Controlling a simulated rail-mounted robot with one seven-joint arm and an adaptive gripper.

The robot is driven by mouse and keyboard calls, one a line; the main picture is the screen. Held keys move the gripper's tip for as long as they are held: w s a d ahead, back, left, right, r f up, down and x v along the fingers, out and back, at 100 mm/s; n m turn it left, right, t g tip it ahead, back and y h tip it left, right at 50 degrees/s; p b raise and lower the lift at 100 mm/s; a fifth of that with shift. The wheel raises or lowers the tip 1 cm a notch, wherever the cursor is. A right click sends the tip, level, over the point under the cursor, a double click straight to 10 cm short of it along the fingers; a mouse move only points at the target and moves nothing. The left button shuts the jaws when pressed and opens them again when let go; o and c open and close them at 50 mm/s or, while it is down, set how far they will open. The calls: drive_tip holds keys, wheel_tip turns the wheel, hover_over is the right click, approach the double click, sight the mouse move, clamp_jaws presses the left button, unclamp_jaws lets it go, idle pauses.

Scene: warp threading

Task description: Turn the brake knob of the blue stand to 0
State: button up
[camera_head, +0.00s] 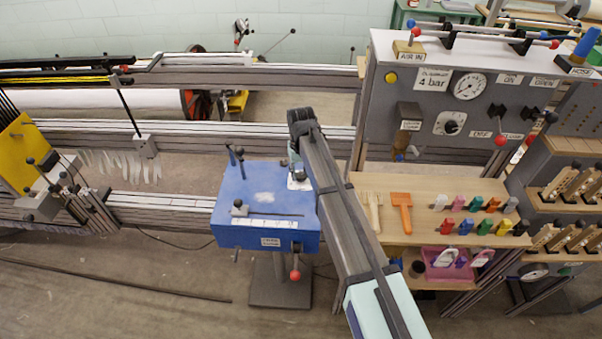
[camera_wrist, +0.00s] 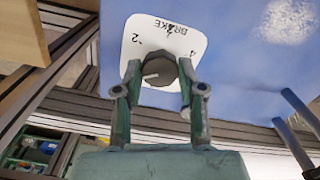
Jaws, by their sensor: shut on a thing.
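The blue stand (camera_head: 262,205) is a blue box on a post, left of my arm in the head view. Its top also fills much of the wrist view (camera_wrist: 230,80). There, a white plate (camera_wrist: 140,45) reads BRAKE upside down, with a 2 at its left and a mark at its right that I cannot read clearly. The dark grey brake knob (camera_wrist: 160,70) sits on the plate. A pale pointer line on it points left in the picture. My gripper (camera_wrist: 159,82) is shut on the knob, one finger on each side. In the head view my arm hides the knob.
A grey control panel (camera_head: 440,110) and a wooden tool shelf (camera_head: 425,225) stand to the right.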

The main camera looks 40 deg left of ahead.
sight(301, 175)
drive_tip(key=n, duration=0.6)
drive_tip(key=shift+n+b, duration=0.3)
drive_tip(key=n, duration=0.5)
drive_tip(key=shift+d, duration=0.1)
drive_tip(key=shift+n, duration=0.4)
drive_tip(key=o, duration=1.1)
drive_tip(key=shift+o, duration=0.2)
wheel_tip(301, 175, up, 12)
